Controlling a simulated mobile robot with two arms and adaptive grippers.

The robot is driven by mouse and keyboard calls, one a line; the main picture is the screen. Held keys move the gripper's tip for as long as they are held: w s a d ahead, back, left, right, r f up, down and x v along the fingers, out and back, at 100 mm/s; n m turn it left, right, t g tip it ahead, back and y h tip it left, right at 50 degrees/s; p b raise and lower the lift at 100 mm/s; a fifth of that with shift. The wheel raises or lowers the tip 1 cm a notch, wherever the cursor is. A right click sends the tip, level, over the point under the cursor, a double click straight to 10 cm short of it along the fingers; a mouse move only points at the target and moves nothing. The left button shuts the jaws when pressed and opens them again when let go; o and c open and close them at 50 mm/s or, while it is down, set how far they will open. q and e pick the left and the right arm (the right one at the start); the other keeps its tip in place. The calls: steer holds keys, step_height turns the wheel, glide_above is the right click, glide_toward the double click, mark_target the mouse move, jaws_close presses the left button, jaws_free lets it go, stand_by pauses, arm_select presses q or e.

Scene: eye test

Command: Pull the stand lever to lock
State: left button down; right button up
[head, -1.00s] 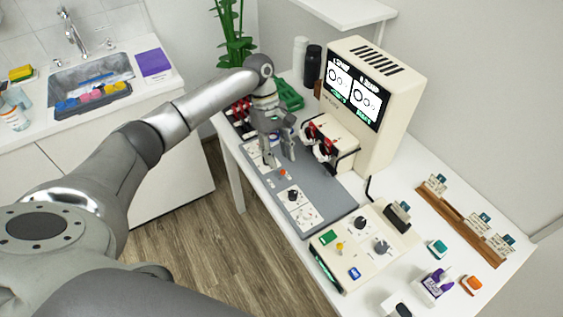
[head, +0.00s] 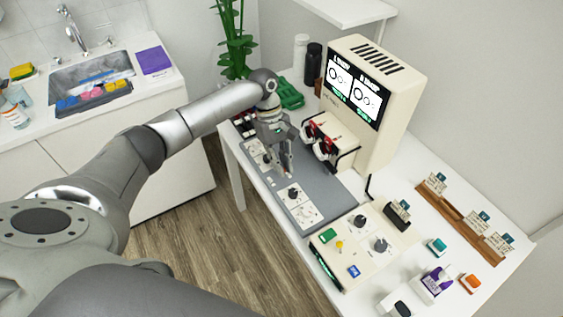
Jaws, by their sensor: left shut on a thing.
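My left gripper (head: 285,168) is over the grey control panel (head: 322,190) on the white table. Its fingers are shut at the spot where a small orange-red lever knob stood, and they hide it. I take this knob to be the stand lever; its position cannot be made out. White plates with dark dials (head: 293,194) lie on the panel just in front of the fingers. The cream test machine (head: 385,120) with a lit two-part screen (head: 354,92) stands behind and right of the gripper. My right gripper is not in view.
Red and black parts (head: 322,147) stick out of the machine near my gripper. A cream control box (head: 350,246) stands to the front right. A wooden card rack (head: 462,214) is at the right. A sink (head: 92,82) is at the left.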

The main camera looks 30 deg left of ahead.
arm_select(q)
steer(key=shift+s+a+r+p, duration=0.15)
steer(key=shift+r+p, duration=0.1)
steer(key=shift+p, duration=0.6)
steer(key=t+p, duration=0.1)
steer(key=p, duration=0.1)
steer(key=s+t+h+p, duration=0.1)
steer(key=p, duration=0.2)
steer(key=shift+a+t, duration=0.25)
steer(key=shift+t, duration=0.05)
steer(key=shift+s+a+f+m+t+h+p, duration=0.15)
steer(key=shift+s+m+t+h+p, duration=0.25)
steer(key=shift+t+h+p, duration=0.25)
steer(key=shift+a+f+t, duration=0.1)
steer(key=shift+t, duration=0.15)
steer(key=shift+s+a+f+m+t+h+b, duration=0.15)
steer(key=shift+s+f+t+h+b, duration=0.05)
steer(key=shift+t+h, duration=0.25)
steer(key=shift+s+a+f+m+t+h+b, duration=0.1)
steer(key=shift+s+f+m+t+h+b, duration=0.1)
steer(key=shift+t+h, duration=0.25)
steer(key=shift+s+a+t+h+b, duration=0.2)
steer(key=shift+t+h+b, duration=0.25)
steer(key=shift+t+b, duration=0.3)
steer(key=shift+m, duration=0.25)
steer(key=c, duration=1.4)
jaws_free()
steer(key=shift+s, duration=0.1)
steer(key=shift+c, duration=0.2)
